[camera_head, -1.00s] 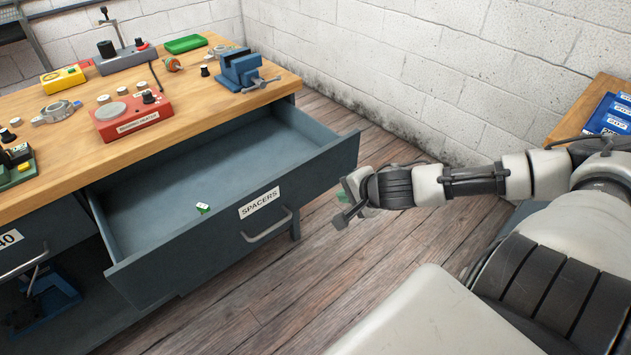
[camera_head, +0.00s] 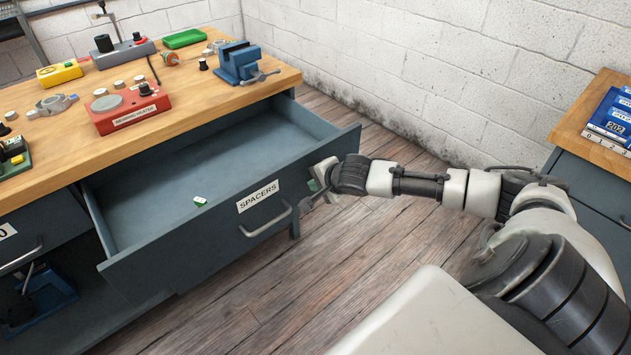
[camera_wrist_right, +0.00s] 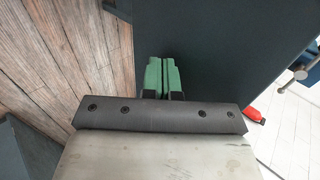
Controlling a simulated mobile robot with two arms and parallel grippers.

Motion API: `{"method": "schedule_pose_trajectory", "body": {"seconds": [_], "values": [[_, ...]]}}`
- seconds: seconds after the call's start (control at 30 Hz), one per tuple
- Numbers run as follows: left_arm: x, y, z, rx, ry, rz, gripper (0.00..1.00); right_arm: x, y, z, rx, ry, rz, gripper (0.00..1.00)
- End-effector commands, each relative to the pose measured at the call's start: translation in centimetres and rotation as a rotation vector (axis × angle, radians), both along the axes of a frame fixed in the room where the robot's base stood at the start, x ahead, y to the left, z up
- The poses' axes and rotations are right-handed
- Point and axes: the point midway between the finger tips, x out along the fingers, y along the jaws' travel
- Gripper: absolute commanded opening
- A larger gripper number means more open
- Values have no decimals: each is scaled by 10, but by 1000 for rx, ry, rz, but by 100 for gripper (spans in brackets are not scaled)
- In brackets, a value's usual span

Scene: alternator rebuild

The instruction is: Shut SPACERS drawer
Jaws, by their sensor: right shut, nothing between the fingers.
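The SPACERS drawer (camera_head: 213,237) is pulled far out of the workbench in the head view, with a white SPACERS label and a bar handle (camera_head: 267,222) on its dark front. A small green and white item (camera_head: 200,202) lies inside. My right gripper (camera_head: 311,189) is at the right end of the drawer front, close to it; I cannot tell whether it touches. In the right wrist view its green fingers (camera_wrist_right: 165,77) are shut together with nothing between them, in front of a dark flat panel (camera_wrist_right: 215,45). My left gripper is not in view.
The wooden benchtop (camera_head: 150,140) holds a red bearing heater (camera_head: 128,108), a blue vise (camera_head: 238,62) and a green tray (camera_head: 184,38). A second cabinet with blue bins (camera_head: 612,118) stands at the right. The wooden floor (camera_head: 330,260) before the drawer is clear.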

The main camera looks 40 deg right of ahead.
Motion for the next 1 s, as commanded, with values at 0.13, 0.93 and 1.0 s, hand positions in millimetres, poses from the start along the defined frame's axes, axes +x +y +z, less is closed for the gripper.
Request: {"method": "schedule_pose_trajectory", "body": {"seconds": [0.13, 0.93, 1.0], "values": [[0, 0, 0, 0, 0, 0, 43, 6, 1, 0, 1, 0, 0, 0], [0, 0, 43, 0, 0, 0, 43, 42, 4, 7, 12, -1, -5, 0], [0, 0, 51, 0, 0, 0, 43, 55, 4, 7, 13, -2, -7, 0]]}}
